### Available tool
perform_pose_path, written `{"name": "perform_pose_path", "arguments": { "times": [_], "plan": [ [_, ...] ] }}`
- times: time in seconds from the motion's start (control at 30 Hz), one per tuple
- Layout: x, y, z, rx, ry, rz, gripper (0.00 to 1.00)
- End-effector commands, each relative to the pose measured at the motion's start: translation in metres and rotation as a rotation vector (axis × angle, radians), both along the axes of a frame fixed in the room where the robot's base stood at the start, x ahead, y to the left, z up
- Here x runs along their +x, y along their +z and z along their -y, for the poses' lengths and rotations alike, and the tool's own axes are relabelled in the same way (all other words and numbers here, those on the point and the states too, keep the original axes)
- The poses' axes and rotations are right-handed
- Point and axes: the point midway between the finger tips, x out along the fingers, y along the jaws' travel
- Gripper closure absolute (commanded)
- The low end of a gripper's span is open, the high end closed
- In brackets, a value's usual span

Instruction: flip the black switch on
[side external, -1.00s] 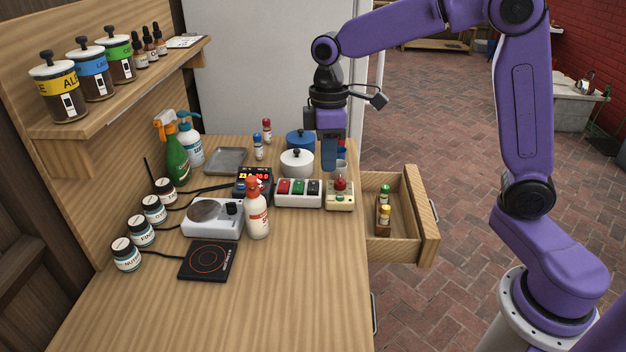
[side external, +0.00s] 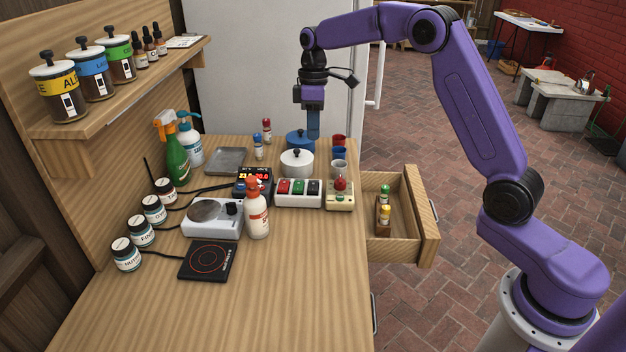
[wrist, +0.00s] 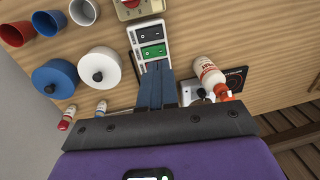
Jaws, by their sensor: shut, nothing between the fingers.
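The white switch box (side external: 298,201) stands on the wooden counter with red, green and black switches in a row. The black switch (side external: 314,187) is the rightmost in the side view. In the wrist view the black switch (wrist: 151,33) lies beyond the green switch (wrist: 153,51) from my fingertips; the red one is hidden behind my fingers. I cannot tell the black switch's position. My gripper (side external: 313,136) is shut and empty, fingers pointing down, above the counter behind the box. Its blue fingers (wrist: 157,68) also show in the wrist view.
A white lidded pot (side external: 297,165) and a blue pot (side external: 299,141) stand behind the box. A red-button device (side external: 340,201) sits right of it, with cups behind. A white bottle (side external: 257,216) stands in front left. The drawer (side external: 404,251) is open at right.

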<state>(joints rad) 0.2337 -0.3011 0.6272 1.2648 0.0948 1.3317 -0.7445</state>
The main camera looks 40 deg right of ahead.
Motion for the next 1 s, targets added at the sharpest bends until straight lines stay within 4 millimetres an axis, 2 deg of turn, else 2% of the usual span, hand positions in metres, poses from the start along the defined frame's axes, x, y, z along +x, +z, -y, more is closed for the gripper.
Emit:
{"name": "perform_pose_path", "arguments": {
  "times": [0.23, 0.37, 1.0],
  "plan": [
    [0.0, -0.001, 0.0, 0.0, 0.0, 0.0, 1.0],
    [-0.001, -0.01, -0.001, -0.001, 0.0, -0.002, 1.0],
    [-0.011, -0.118, -0.01, -0.001, -0.001, -0.004, 1.0]
  ]
}}
